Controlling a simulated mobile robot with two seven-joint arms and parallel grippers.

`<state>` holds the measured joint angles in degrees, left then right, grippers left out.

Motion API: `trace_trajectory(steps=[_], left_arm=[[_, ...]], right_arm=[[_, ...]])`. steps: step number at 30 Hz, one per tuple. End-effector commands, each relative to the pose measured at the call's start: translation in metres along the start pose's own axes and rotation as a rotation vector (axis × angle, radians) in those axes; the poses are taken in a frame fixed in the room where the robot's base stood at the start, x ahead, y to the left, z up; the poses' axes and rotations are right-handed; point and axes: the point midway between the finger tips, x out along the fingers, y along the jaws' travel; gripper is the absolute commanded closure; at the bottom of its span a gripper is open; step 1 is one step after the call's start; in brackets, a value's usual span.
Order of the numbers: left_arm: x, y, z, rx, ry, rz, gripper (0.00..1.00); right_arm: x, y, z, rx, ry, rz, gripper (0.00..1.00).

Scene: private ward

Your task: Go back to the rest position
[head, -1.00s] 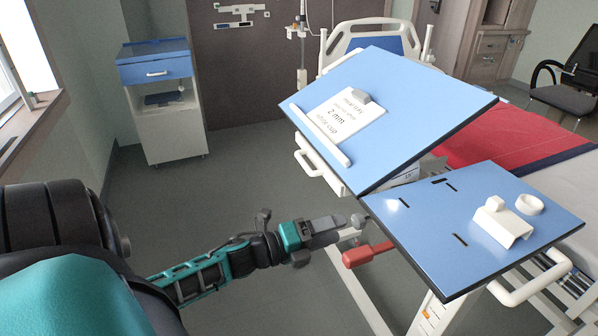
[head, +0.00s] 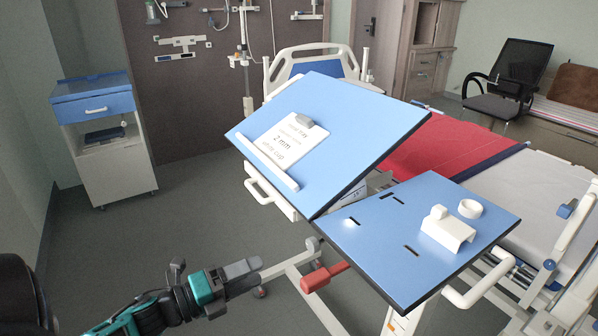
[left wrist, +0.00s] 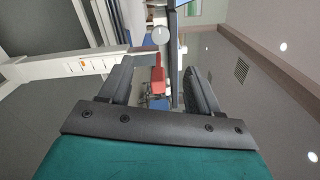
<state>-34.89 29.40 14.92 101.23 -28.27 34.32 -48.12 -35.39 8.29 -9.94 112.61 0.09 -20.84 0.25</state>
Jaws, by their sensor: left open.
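My left gripper (head: 243,276) is at the lower left in the head view, over the floor and to the left of the overbed table. It is open and empty. In the left wrist view its two fingers (left wrist: 160,85) stand apart with nothing between them. My left arm comes in from the lower left corner. My right gripper is in neither view.
The blue overbed table has a tilted panel (head: 345,115) with a white card (head: 285,145) and a flat panel (head: 375,235) with a white holder (head: 447,232) and ring (head: 470,208). A red handle (head: 325,277) juts toward my gripper. A cabinet (head: 110,165) and bed (head: 440,145) stand behind.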

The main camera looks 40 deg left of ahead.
Motion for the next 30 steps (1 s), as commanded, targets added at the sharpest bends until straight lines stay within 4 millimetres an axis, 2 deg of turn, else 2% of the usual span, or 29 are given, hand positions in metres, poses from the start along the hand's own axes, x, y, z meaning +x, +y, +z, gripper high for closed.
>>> trace_trajectory(steps=[7,11,14,18,21,25,27,30], left_arm=[[0.001,0.001,-0.002,-0.033,-0.013,0.005,0.37],[0.007,0.009,-0.017,-0.271,-0.099,0.048,0.37],[0.013,0.022,-0.043,-0.613,-0.216,0.112,0.37],[0.019,0.041,-0.099,-1.136,-0.380,0.223,0.37],[0.022,0.047,-0.142,-1.445,-0.473,0.305,0.37],[0.024,0.047,-0.184,-1.708,-0.553,0.391,0.37],[0.024,0.047,-0.197,-1.780,-0.576,0.419,0.37],[0.024,0.047,-0.203,-1.820,-0.590,0.435,0.37]], right_arm=[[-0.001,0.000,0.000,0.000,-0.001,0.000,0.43],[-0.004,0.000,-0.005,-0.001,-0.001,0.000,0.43],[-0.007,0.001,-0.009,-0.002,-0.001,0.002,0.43],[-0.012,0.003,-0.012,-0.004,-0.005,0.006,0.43],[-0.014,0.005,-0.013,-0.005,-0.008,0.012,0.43],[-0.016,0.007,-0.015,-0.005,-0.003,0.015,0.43],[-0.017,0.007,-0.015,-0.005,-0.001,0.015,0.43],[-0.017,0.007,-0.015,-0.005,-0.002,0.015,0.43]])
